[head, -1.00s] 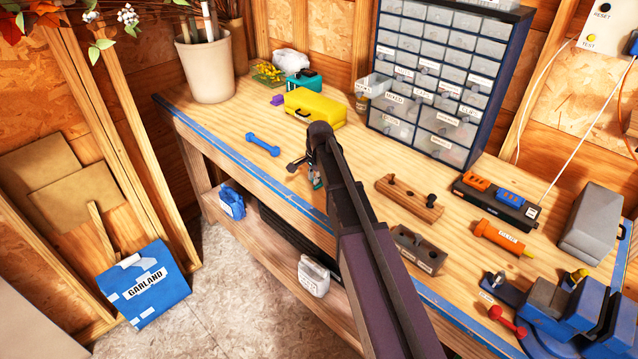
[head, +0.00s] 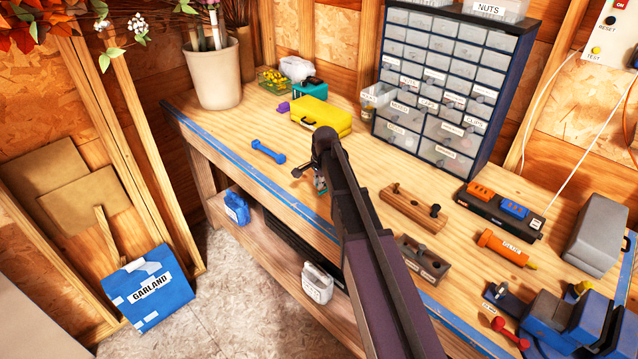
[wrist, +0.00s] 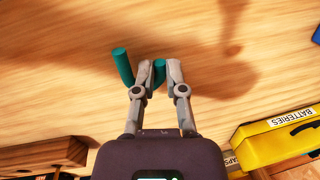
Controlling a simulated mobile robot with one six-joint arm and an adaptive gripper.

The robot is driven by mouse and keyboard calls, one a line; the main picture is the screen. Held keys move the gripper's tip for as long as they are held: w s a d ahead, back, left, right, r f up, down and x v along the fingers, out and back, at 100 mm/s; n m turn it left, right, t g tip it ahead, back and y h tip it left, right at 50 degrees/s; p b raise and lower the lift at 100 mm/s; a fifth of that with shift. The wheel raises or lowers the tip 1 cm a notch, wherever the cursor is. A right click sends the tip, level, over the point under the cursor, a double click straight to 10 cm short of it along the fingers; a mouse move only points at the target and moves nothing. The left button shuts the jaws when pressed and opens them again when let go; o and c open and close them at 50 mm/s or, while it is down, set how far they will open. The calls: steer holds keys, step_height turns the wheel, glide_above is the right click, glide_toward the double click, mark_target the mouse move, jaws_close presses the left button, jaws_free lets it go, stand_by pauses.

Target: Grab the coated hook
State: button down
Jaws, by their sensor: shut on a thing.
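The coated hook (wrist: 122,68) is teal and shows in the wrist view. One end sticks out left of the fingers and another part sits between them. My gripper (wrist: 158,70) is shut on it. In the head view only a small teal bit of the hook (head: 321,186) shows below my gripper, over the wooden bench; my arm hides the rest. I cannot tell whether the hook touches the bench top.
A yellow batteries case (head: 321,116) and a blue dumbbell-shaped tool (head: 268,151) lie near the gripper. A drawer cabinet (head: 437,90) stands behind. A wooden block with knobs (head: 413,208) lies right of my arm. Bare bench (head: 225,125) is free at the left.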

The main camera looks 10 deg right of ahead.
step_height(320, 180, up, 2)
steer(key=shift+p, duration=0.75)
steer(key=s+a+r+p, duration=0.1)
steer(key=s+a, duration=0.1)
steer(key=s, duration=0.5)
steer(key=s+a, duration=0.3)
steer(key=s, duration=0.5)
steer(key=shift+r+p, duration=0.4)
